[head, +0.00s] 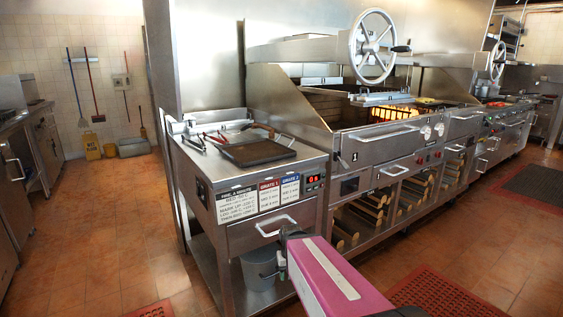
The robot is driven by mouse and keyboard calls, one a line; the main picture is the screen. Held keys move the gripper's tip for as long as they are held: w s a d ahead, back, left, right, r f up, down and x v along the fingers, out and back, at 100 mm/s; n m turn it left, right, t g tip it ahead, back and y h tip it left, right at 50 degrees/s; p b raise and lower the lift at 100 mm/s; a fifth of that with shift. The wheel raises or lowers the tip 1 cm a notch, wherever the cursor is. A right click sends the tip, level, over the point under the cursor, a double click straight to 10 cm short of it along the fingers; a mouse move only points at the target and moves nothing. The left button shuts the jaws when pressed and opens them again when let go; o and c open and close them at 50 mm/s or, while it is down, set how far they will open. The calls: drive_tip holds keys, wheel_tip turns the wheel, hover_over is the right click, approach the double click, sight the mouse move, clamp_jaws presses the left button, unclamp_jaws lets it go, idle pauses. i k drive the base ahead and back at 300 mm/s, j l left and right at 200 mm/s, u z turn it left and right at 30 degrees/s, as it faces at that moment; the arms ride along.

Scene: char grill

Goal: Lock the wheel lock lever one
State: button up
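The nearer large metal wheel (354,44) stands upright above the front of the grill, with spokes and a round hub. A short dark-ended handle (401,48) sticks out at its right side. I cannot tell whether this is the wheel's crank handle or the lock lever, and no lever can be told apart for sure at this size. A second, similar wheel (498,60) is further along to the right.
A steel side counter (305,153) with a dark griddle plate (257,152) and tongs stands at the grill's left end. Drawer handles (277,226) jut out in front. Red floor mats (445,296) lie in front of the grill. The tiled floor at left is mostly open.

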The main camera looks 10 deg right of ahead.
sight(344, 164)
drive_tip(key=i+l+u, duration=0.2)
drive_tip(key=l+u, duration=0.15)
drive_tip(key=l, duration=1.1)
drive_tip(key=l+u, duration=0.4)
drive_tip(key=l, duration=1.1)
drive_tip(key=j+z, duration=0.25)
drive_tip(key=j, duration=0.45)
drive_tip(key=j+z, duration=0.2)
drive_tip(key=j, duration=0.5)
drive_tip(key=k+j+z, duration=0.25)
drive_tip(key=j, duration=0.45)
drive_tip(key=i, duration=0.1)
